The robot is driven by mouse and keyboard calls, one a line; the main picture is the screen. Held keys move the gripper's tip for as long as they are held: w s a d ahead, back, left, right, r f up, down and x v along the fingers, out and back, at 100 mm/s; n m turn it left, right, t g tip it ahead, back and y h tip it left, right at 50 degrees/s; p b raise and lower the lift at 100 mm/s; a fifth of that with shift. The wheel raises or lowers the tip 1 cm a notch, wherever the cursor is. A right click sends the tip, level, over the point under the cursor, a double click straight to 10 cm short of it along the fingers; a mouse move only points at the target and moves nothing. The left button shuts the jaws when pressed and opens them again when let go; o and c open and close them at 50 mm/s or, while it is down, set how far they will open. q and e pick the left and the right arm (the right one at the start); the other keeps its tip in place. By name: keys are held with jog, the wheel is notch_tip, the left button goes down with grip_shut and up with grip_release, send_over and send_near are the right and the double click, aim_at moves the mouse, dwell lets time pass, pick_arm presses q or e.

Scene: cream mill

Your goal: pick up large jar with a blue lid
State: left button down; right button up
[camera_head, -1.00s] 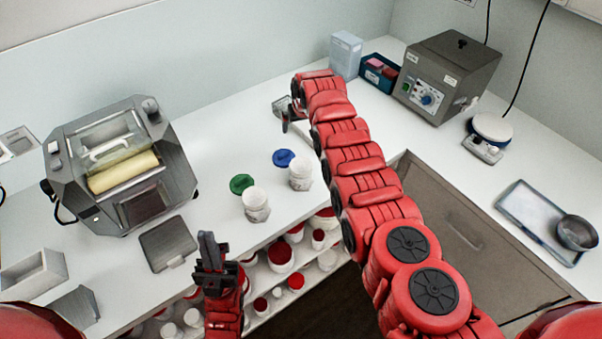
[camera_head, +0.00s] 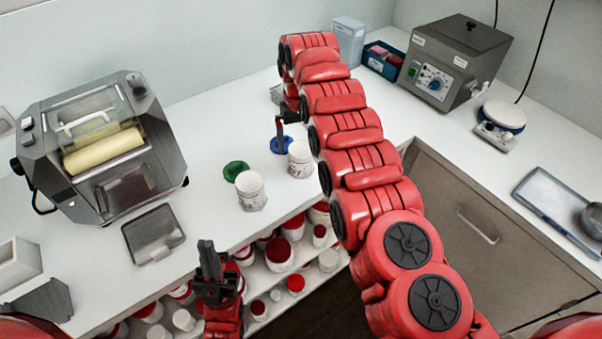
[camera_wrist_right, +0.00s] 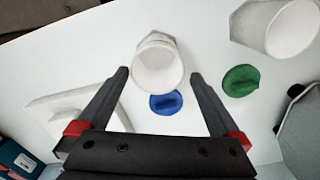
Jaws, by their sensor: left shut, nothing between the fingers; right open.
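A white open jar (camera_head: 300,160) stands upright on the white counter, and its blue lid (camera_head: 280,148) lies beside it, off the jar. In the right wrist view the jar (camera_wrist_right: 158,68) appears between the fingertips of my open right gripper (camera_wrist_right: 160,76), with the blue lid (camera_wrist_right: 166,104) just below it in the picture. In the head view my right gripper (camera_head: 280,136) is behind the jar, near the blue lid, holding nothing. My left gripper (camera_head: 207,258) is shut and empty, low at the counter's front edge.
A second white jar (camera_head: 250,190) and a green lid (camera_head: 235,170) are to the left. A roller mill (camera_head: 100,150) and a grey flat pan (camera_head: 153,234) are further left. Several red-lidded jars (camera_head: 279,252) fill the shelf below. A grey machine (camera_head: 455,62) stands back right.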

aim_at(301, 161)
jog(key=shift+w+f, duration=0.1)
jog(key=shift+f, duration=0.6)
jog(key=shift+s+d+f+p, duration=0.1)
jog(key=shift+s+f+p, duration=0.1)
jog(key=shift+f+p, duration=0.6)
jog(key=f, duration=0.1)
jog(key=f+p, duration=0.1)
jog(key=f, duration=0.1)
jog(key=shift+s+d, duration=0.2)
jog(key=shift+f, duration=0.4)
jog(key=c, duration=1.1)
jog(key=shift+w+r, duration=0.1)
jog(key=shift+r, duration=0.05)
